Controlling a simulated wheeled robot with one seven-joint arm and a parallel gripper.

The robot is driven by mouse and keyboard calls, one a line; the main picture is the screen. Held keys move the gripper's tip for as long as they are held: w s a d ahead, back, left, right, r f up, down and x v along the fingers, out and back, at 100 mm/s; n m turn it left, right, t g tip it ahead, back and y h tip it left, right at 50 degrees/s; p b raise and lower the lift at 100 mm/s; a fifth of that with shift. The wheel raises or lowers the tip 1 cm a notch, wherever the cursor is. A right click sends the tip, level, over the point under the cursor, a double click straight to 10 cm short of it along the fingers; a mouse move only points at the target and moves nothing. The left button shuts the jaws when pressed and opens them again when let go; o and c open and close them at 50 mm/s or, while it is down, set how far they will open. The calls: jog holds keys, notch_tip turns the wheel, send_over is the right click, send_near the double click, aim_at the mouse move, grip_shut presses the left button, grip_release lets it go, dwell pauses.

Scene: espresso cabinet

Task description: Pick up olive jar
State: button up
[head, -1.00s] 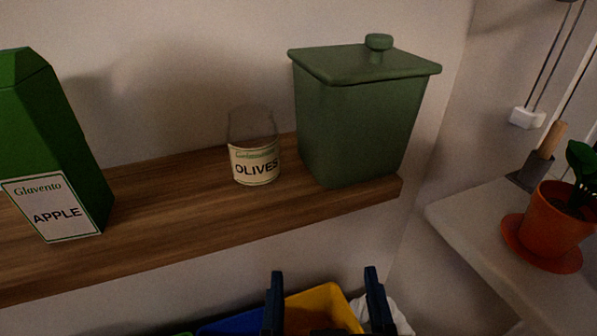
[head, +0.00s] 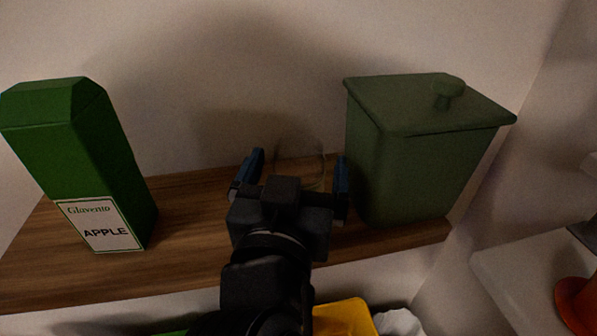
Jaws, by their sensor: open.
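The olive jar (head: 309,163) is clear glass and stands on the wooden shelf. Only its upper part shows above my gripper; its label is hidden behind the gripper body. My gripper (head: 297,165) is open, with one blue-tipped finger to the left of the jar and the other to its right, between the jar and the green canister. I cannot tell whether the fingers touch the jar or how deep they reach around it.
A green lidded canister (head: 420,165) stands close on the right of my gripper. A green apple carton (head: 85,160) stands to the left on the wooden shelf (head: 190,215), with bare wood between. A wall is behind. Below is a yellow bin (head: 345,318).

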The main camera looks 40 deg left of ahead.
jog(key=shift+w+a, duration=0.25)
jog(key=shift+w, duration=0.3)
jog(key=c, duration=1.2)
